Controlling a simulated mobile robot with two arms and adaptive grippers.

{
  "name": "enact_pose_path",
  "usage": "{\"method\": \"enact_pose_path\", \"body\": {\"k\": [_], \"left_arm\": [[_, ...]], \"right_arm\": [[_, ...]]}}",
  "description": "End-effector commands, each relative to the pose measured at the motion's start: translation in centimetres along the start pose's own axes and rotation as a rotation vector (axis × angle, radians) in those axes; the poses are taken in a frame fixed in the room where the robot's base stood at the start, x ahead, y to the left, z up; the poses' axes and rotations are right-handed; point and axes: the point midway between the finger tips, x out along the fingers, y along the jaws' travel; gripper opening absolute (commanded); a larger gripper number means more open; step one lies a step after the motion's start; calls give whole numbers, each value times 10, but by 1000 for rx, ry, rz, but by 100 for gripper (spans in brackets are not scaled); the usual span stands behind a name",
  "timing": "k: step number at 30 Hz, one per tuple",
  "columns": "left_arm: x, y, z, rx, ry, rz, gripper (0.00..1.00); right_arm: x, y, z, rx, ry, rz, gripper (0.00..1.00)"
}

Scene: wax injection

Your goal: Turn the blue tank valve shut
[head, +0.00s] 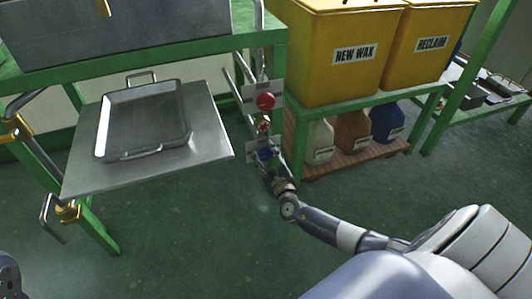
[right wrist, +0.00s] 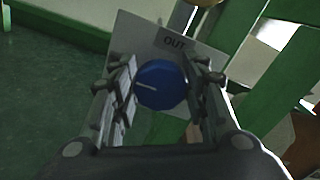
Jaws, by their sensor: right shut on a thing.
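The blue valve knob (right wrist: 162,85) sits on a pale plate (right wrist: 150,35) marked OUT in the right wrist view. A white line on the knob points left. In the head view the blue knob (head: 265,154) is low on the green frame, below a red knob (head: 265,102). My right gripper (right wrist: 165,88) has its fingers on either side of the blue knob and is shut on it. It also shows in the head view (head: 270,165), reaching the knob from below. My left gripper cannot be made out in the head view.
A metal tray (head: 145,118) lies on a steel shelf (head: 205,150) left of the valves. Yellow bins marked NEW WAX (head: 335,75) and RECLAIM (head: 425,60) stand on a green rack to the right, with jugs (head: 352,135) below. The floor in front is clear.

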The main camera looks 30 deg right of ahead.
Motion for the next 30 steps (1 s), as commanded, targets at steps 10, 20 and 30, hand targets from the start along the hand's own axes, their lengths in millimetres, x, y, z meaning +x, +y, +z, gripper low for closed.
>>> {"method": "enact_pose_path", "body": {"k": [10,20,30], "left_arm": [[0,0,0,-1,1,0,40],[0,0,0,-1,-2,0,40],[-1,-1,1,0,-5,-3,40]], "right_arm": [[0,0,-1,-18,1,1,18],[0,0,0,-17,1,1,62],[-4,0,-1,-16,1,1,62]]}}
